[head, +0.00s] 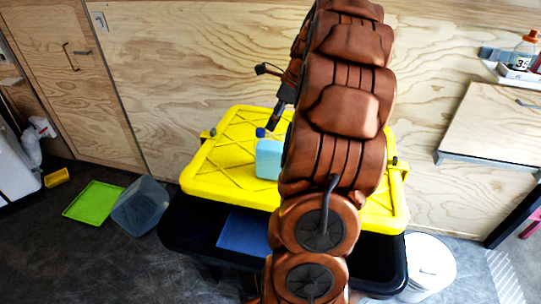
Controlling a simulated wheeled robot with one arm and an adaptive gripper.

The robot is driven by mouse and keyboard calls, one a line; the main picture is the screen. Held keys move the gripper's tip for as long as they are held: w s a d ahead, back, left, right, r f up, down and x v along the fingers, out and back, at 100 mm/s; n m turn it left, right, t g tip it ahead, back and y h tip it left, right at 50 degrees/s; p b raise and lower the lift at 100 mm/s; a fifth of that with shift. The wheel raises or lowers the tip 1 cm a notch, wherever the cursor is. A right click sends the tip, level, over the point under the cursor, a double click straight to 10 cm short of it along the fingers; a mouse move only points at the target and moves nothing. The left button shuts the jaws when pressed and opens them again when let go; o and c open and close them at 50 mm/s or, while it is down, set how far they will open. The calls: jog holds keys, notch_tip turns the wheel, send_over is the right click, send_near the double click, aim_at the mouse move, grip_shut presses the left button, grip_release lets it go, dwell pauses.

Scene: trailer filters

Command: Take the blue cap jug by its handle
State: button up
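The blue cap jug (267,160) stands upright on the yellow lid (228,140) of a black tote. It has a pale blue body and a dark blue cap at its upper left. My arm hides its right side, and I cannot make out its handle. My gripper (275,122) points down just above and beside the cap, mostly hidden behind my arm. A dark finger shows close to the jug's top. I cannot tell whether it touches the jug or how far the fingers are apart.
A black tote (185,232) under the lid holds a blue item (243,232). A clear bin (141,206) and a green tray (94,201) lie on the floor at left. A white bucket (428,262) stands at right. A plywood wall rises behind. The lid's left part is clear.

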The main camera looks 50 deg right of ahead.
aim_at(268, 136)
jog(key=shift+p+x, duration=1.15)
jog(key=shift+x, duration=1.85)
jog(key=shift+s, duration=0.15)
grip_shut()
